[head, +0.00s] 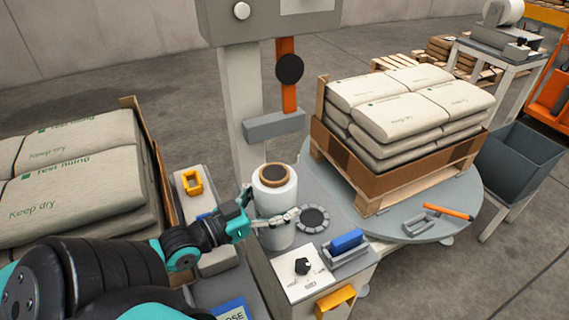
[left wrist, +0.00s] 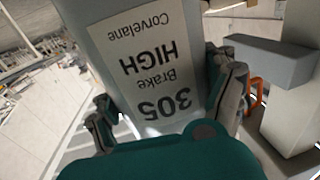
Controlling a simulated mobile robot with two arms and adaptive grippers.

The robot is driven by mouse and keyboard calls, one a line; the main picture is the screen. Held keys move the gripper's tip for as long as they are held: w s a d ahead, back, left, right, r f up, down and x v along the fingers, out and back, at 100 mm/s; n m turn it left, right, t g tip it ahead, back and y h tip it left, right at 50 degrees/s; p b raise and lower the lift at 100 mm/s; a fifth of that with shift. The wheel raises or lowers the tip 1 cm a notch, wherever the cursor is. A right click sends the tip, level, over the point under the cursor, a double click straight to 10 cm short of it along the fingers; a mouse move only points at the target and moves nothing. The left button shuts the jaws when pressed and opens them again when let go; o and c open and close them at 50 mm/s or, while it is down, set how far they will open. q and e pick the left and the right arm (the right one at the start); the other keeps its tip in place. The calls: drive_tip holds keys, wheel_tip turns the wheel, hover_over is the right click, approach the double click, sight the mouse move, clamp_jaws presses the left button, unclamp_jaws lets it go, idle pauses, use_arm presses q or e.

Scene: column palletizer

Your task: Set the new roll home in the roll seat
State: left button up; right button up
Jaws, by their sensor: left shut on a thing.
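The new roll (head: 275,188) is a white upright cylinder with a brown core at its top. My left gripper (head: 270,208) is shut around its side, with a finger across its front. In the left wrist view the roll (left wrist: 158,60) fills the space between the fingers of my left gripper (left wrist: 168,105); its label reads "305 Brake HIGH Corvelane" upside down. A dark round toothed ring (head: 313,218), which looks like the roll seat, lies on the grey bench top just right of the roll. I cannot tell whether the roll's base touches the bench. My right gripper is not in view.
A grey column with an orange arm (head: 288,75) and grey block (head: 273,125) rises behind the roll. A control panel with a black knob (head: 302,266) and a blue block (head: 347,241) sit in front. A loaded pallet (head: 400,165) stands right, sacks (head: 75,180) left.

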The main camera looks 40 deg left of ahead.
use_arm(q)
drive_tip(key=w+f+b, duration=0.3)
drive_tip(key=w+f, duration=0.1)
drive_tip(key=w, duration=0.9)
drive_tip(key=shift+w+d+f, duration=0.15)
drive_tip(key=shift+w+d, duration=0.05)
drive_tip(key=shift+d, duration=0.2)
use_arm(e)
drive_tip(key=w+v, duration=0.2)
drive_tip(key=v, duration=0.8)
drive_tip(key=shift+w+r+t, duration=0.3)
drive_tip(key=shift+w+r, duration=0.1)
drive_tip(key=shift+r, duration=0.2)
use_arm(q)
drive_tip(key=shift+f, duration=0.1)
drive_tip(key=o, duration=1.5)
drive_tip(key=shift+f, duration=0.2)
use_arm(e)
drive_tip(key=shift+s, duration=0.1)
use_arm(q)
drive_tip(key=shift+o, duration=0.2)
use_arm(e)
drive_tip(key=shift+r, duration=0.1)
